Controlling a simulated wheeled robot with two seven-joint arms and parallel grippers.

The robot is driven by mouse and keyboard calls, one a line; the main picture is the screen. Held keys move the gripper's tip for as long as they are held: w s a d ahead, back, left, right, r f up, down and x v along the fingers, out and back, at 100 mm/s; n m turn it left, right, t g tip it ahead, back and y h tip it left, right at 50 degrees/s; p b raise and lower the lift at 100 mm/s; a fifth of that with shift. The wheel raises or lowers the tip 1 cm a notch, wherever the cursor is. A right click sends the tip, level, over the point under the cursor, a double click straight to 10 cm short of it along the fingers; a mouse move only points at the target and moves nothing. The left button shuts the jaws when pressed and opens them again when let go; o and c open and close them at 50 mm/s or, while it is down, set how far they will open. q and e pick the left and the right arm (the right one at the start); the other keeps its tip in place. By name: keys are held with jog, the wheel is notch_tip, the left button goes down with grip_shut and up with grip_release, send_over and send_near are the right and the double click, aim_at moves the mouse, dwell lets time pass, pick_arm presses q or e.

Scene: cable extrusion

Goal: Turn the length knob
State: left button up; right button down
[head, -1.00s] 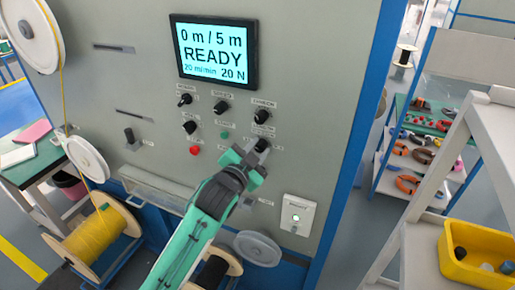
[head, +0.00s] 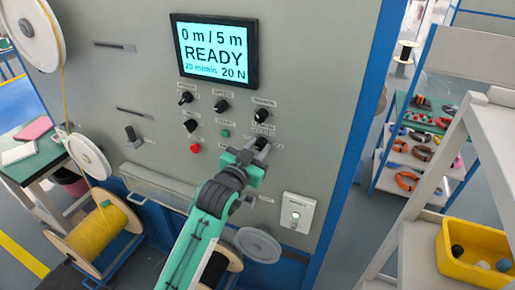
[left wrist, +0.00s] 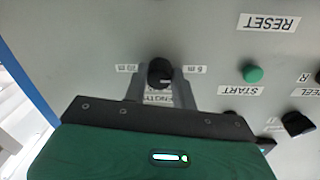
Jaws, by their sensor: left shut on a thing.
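The length knob (left wrist: 160,73) is a small black knob on the grey panel, with a 10 m label on its left and a 5 m label on its right in the left wrist view. Its lower label is partly hidden by my left gripper (left wrist: 160,88), whose two fingers are shut on either side of it. In the head view the left gripper (head: 252,155) reaches up to the knob (head: 261,144) and covers part of it. The display (head: 213,51) reads 0 m / 5 m, READY, 20 m/min, 20 N. My right gripper is not in view.
Other black knobs (head: 221,106) sit close above and left on the panel. A green start button (left wrist: 252,74) and a red button (head: 195,148) are near. A white switch box (head: 296,213) is lower right. A yellow cable spool (head: 95,232) stands lower left.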

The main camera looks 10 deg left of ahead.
pick_arm(q)
jog(key=shift+f, duration=0.1)
jog(key=o, duration=1)
jog(key=shift+s, duration=0.1)
jog(key=shift+s+a, duration=0.15)
jog(key=shift+s, duration=0.15)
jog(key=b+v, duration=0.5)
jog(key=v, duration=0.8)
